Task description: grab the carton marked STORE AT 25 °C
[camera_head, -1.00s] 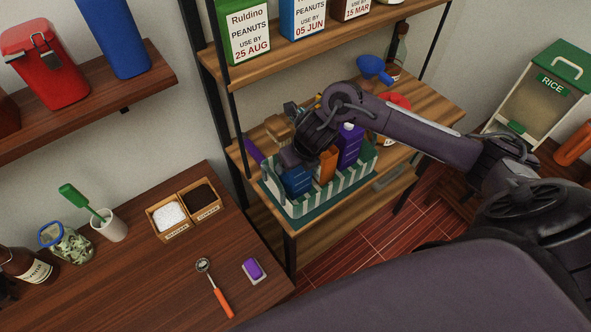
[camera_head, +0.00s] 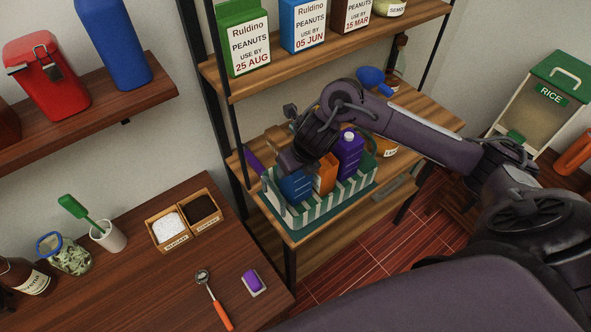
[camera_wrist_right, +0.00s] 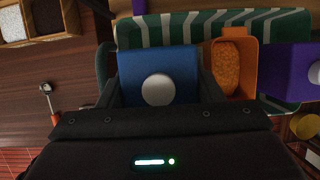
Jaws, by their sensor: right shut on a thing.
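A blue carton (camera_head: 297,187) with a round white cap stands in a green-and-white striped basket (camera_head: 325,205) on the middle shelf. My right gripper (camera_head: 293,163) is over it from above. In the right wrist view my right gripper (camera_wrist_right: 160,98) has its fingers along both sides of the blue carton (camera_wrist_right: 158,62), shut on it. An orange carton (camera_head: 326,175), open at the top with orange contents in the wrist view, and a purple carton (camera_head: 349,152) stand beside it in the basket. No storage marking is readable on any of them. My left gripper is not in view.
The shelf above holds peanut boxes, among them a green one (camera_head: 246,45). A blue funnel (camera_head: 374,79) is behind my right arm. On the counter, a two-part box (camera_head: 172,245), a spoon (camera_head: 213,298) and a purple sponge (camera_head: 251,281) lie front left.

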